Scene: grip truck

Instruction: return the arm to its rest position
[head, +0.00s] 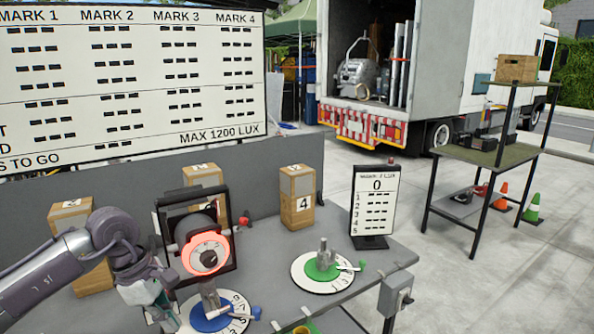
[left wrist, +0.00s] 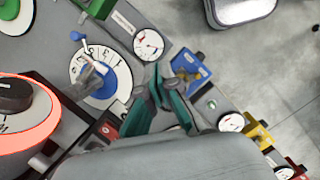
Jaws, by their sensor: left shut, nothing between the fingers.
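My left arm comes in from the left in the head view. My left gripper (head: 168,314) points down at the table's near edge, just left of the blue dial. In the left wrist view its teal fingers (left wrist: 163,88) meet at the tips with nothing between them. The blue dial (head: 212,318), with a grey knob on it, stands close beside the gripper; it also shows in the left wrist view (left wrist: 104,92). The gripper's tips are partly hidden in the head view. My right gripper is in neither view.
The grey table (head: 250,240) holds a framed orange lamp (head: 207,252), a green dial (head: 322,268), a small scoreboard (head: 372,205) and several cardboard boxes, one marked 4 (head: 297,197). In the left wrist view, gauges and coloured blocks (left wrist: 190,68) line the edge.

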